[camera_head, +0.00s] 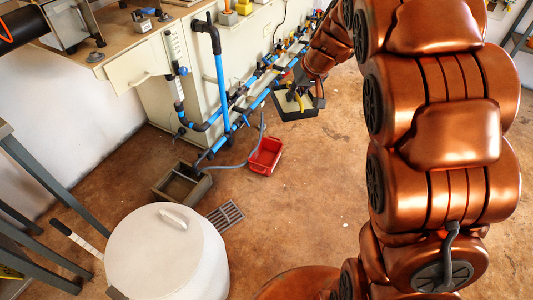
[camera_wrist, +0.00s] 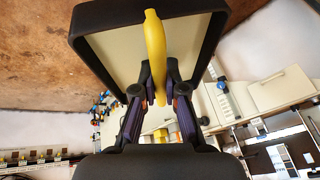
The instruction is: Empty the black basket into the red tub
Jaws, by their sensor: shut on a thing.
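The black basket (camera_head: 297,113) is off the floor at the end of my arm, in the upper middle of the head view. The gripper partly hides the basket in the head view. The red tub (camera_head: 265,157) stands on the floor, left of and nearer than the basket. The gripper is apart from it.
Blue pipes (camera_head: 221,85) run along the wall cabinets, and a grey hose (camera_head: 232,164) passes beside the tub. A grey box (camera_head: 181,185) and a floor grate (camera_head: 226,215) lie left of it. A white drum (camera_head: 166,258) stands in front. Brown floor right of the tub is clear.

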